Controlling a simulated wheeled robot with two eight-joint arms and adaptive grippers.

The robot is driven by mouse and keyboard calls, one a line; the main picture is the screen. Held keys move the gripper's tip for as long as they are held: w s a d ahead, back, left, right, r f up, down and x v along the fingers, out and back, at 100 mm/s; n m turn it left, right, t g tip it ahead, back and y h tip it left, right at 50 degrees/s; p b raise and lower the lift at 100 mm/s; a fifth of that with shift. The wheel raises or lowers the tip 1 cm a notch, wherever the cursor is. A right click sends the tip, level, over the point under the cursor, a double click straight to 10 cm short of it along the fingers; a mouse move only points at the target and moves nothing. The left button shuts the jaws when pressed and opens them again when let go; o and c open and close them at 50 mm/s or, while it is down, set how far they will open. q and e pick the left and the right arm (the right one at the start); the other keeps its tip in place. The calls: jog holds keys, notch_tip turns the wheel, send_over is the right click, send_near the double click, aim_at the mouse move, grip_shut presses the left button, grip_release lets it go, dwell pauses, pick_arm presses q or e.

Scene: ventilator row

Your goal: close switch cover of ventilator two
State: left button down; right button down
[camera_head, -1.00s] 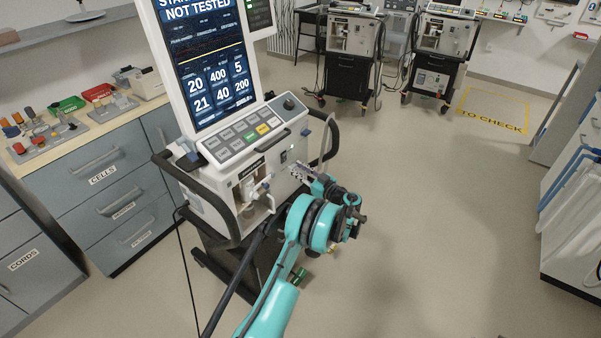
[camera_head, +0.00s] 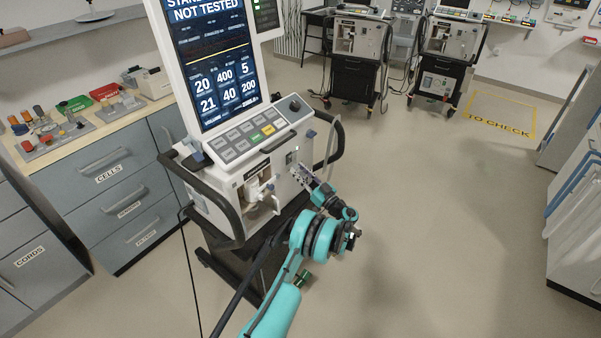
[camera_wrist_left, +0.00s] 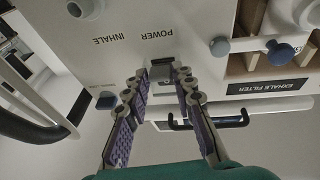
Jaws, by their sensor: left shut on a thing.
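The ventilator in front of me has a tall screen (camera_head: 215,65) reading NOT TESTED and a white front panel (camera_head: 228,190). My left gripper (camera_head: 299,172) is at the right part of this panel. In the left wrist view, the small grey switch cover (camera_wrist_left: 161,69) is beside the POWER label, which appears upside down. The fingertips of my left gripper (camera_wrist_left: 160,82) are close on both sides of it, shut on it as far as I can see. The fingers partly hide it, and its exact tilt is unclear. My right gripper is not in view.
A black handle (camera_head: 335,140) curves out right of the panel. In the left wrist view, a blue knob (camera_wrist_left: 280,52) and a blue square part (camera_wrist_left: 106,100) are nearby. Drawers (camera_head: 105,190) stand at left, and more ventilators (camera_head: 357,60) at the back.

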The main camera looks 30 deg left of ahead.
pick_arm(q)
jog(key=c, duration=1.3)
grip_release()
jog(key=shift+o, duration=0.2)
jog(key=v, duration=1.2)
jog(key=shift+w+r, duration=0.1)
